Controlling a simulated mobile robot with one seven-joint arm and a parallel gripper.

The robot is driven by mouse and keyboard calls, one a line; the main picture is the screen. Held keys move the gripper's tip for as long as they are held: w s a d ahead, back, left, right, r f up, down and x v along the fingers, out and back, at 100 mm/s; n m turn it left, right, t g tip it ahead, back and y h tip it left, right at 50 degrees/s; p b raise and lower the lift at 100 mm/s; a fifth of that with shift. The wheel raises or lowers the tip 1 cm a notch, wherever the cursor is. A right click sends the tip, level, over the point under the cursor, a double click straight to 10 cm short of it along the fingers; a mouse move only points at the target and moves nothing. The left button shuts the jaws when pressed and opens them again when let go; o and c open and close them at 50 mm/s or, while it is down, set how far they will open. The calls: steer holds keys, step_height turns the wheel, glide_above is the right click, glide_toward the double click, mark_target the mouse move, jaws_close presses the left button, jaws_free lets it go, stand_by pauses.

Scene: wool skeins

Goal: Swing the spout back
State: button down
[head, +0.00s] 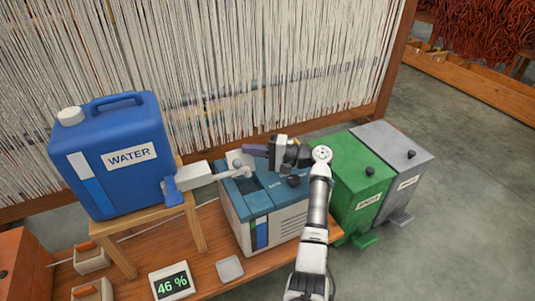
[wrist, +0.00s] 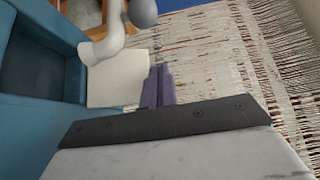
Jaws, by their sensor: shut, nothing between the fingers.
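A pale spout (head: 205,174) runs right from the low front of the blue water can (head: 110,152). Its far end, with a rounded grey knob, is over the blue-topped machine (head: 287,221), near its open filling well. In the wrist view the spout's end (wrist: 112,38) and knob (wrist: 143,12) show at the upper left, beside the well (wrist: 42,62). My gripper (head: 250,149) is shut and empty, its purple fingers pointing left, just behind and right of the spout's end. In the wrist view the fingers (wrist: 160,86) appear apart from the spout.
A loom with pale warp threads (head: 240,70) stands close behind. The can rests on a wooden stand (head: 150,212). A display (head: 172,283) reads 46 % on the bench. Green (head: 358,180) and grey (head: 392,160) bins stand to the right. Open floor lies farther right.

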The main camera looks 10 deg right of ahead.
mark_target(226, 174)
steer(key=shift+x, duration=1.1)
steer(key=shift+s+d, duration=0.1)
steer(key=shift+s, duration=1.95)
steer(key=shift+t, duration=0.3)
